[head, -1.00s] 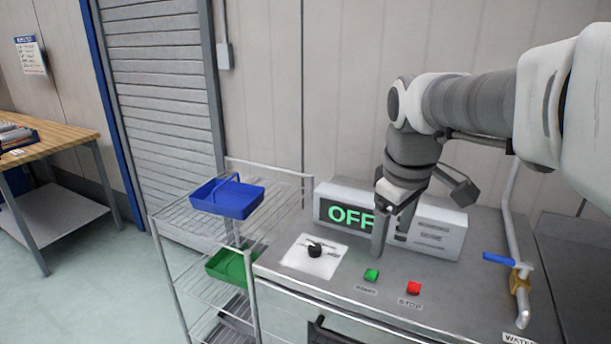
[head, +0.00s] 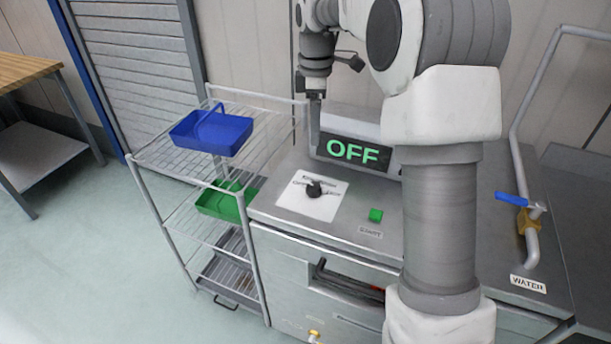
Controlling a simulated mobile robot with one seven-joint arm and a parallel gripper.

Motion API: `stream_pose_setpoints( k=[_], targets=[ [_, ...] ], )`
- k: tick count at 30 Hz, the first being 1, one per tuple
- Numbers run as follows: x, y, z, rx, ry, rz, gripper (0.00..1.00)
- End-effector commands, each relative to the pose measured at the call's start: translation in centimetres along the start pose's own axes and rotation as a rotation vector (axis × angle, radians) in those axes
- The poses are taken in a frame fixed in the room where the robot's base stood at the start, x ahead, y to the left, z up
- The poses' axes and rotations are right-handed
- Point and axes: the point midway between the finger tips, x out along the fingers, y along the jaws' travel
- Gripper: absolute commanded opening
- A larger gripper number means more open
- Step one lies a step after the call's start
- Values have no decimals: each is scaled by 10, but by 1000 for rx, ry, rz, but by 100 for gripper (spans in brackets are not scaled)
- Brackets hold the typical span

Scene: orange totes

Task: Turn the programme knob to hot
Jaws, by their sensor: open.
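The black programme knob (head: 315,189) sits on a white label plate (head: 318,207) on the steel machine top. Printed words lie around the knob, too small to read surely. The display (head: 353,151) behind it reads OFF in green. My gripper (head: 315,135) points down behind the knob, near the left end of the display box. It is open and empty, seen nearly edge-on, and apart from the knob.
A green start button (head: 376,215) is right of the plate. My arm covers the machine's middle right. A wire rack (head: 160,155) with a blue tray (head: 212,133) and green tray (head: 226,203) stands left. A water pipe with a blue valve handle (head: 512,198) is right.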

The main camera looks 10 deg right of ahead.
Motion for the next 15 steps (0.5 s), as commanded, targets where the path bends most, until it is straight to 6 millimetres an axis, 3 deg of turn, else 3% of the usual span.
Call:
stream_pose_setpoints(
  k=[5, 15],
  targets=[
    [19, 0, 0, -2, -1, -3, 81],
    [92, -1, 0, 0, -1, -4, 81]
  ],
)
